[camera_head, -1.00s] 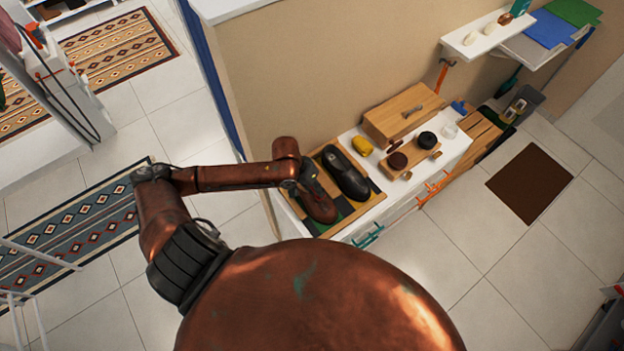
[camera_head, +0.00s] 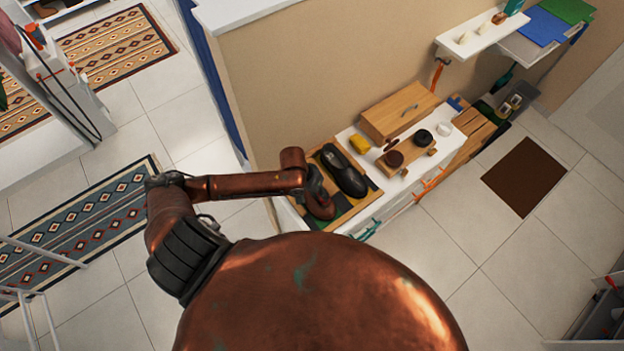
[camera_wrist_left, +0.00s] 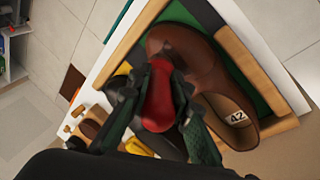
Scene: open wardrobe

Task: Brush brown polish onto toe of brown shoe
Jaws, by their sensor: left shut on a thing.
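The brown shoe (camera_head: 322,210) lies on the wooden-edged tray beside the black shoe (camera_head: 345,172). In the left wrist view the brown shoe (camera_wrist_left: 222,75) fills the upper right, its open end with a "42" label at lower right. My left gripper (camera_head: 315,185) is over the brown shoe and covers part of it. In the wrist view the left gripper (camera_wrist_left: 160,95) is shut on a red-handled brush (camera_wrist_left: 158,92). The bristles are hidden, so I cannot tell whether they touch the toe. A tin of brown polish (camera_head: 393,158) sits on a small wooden stand. My right gripper is out of view.
A black tin (camera_head: 424,137) shares the stand. A wall shelf (camera_head: 482,38) is above right. The floor right of the cabinet is mostly clear.

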